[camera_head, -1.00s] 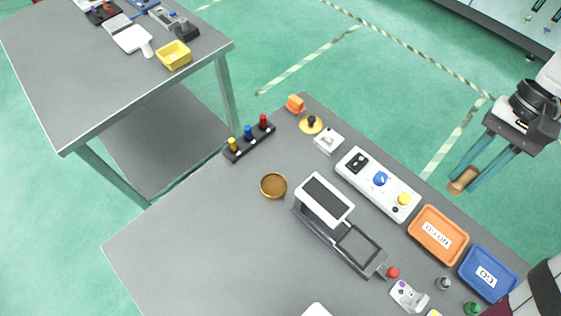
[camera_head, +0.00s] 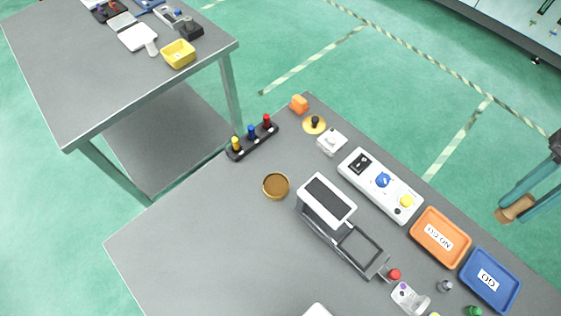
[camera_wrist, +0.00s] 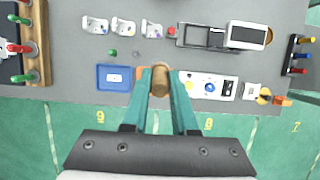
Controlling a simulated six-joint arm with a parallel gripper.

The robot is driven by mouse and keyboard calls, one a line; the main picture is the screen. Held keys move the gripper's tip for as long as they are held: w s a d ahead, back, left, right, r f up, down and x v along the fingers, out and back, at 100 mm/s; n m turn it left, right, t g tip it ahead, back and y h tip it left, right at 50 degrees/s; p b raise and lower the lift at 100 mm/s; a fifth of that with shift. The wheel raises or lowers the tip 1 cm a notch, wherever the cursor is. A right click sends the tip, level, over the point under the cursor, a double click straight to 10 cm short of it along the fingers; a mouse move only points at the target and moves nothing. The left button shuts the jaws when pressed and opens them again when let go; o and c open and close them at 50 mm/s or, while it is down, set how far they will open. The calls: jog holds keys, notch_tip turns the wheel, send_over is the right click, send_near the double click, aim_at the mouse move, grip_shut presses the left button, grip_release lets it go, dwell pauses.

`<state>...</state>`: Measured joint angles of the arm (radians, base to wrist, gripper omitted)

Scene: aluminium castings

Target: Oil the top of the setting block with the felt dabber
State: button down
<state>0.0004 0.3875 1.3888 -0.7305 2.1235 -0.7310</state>
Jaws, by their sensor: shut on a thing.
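My gripper (camera_head: 531,202) is shut on a tan, wood-coloured cylinder, which I take as the felt dabber (camera_head: 515,210). It is held past the table's right edge, beyond the blue tray. In the wrist view the dabber (camera_wrist: 160,80) sits between the teal fingers (camera_wrist: 160,97); its felt face cannot be made out. A small white block (camera_head: 332,142) near the table's far corner may be the setting block; I cannot tell for sure. It also shows in the wrist view (camera_wrist: 250,91), right of the gripper. A round brown dish (camera_head: 276,186) stands mid-table, apart from the gripper.
An orange NO GO tray (camera_head: 440,238) and a blue GO tray (camera_head: 490,280) line the right edge. A control panel (camera_head: 380,185), a black-and-white device (camera_head: 342,228) and a rack of coloured pegs (camera_head: 251,139) stand nearby. The table's left part is clear.

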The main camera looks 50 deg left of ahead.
dwell(0.3)
jog(key=w+a+f+t+y, duration=0.15)
jog(key=a+f, duration=0.25)
jog(key=a, duration=0.6)
jog(key=w+a+f+y, duration=0.1)
jog(key=w+a+f, duration=0.2)
jog(key=a, duration=0.7)
jog(key=w+a+f+t+y, duration=0.15)
jog(key=a+f, duration=0.25)
jog(key=a, duration=0.7)
jog(key=shift+m+g+h, duration=0.3)
jog(key=shift+g, duration=0.2)
jog(key=shift+f, duration=2.6)
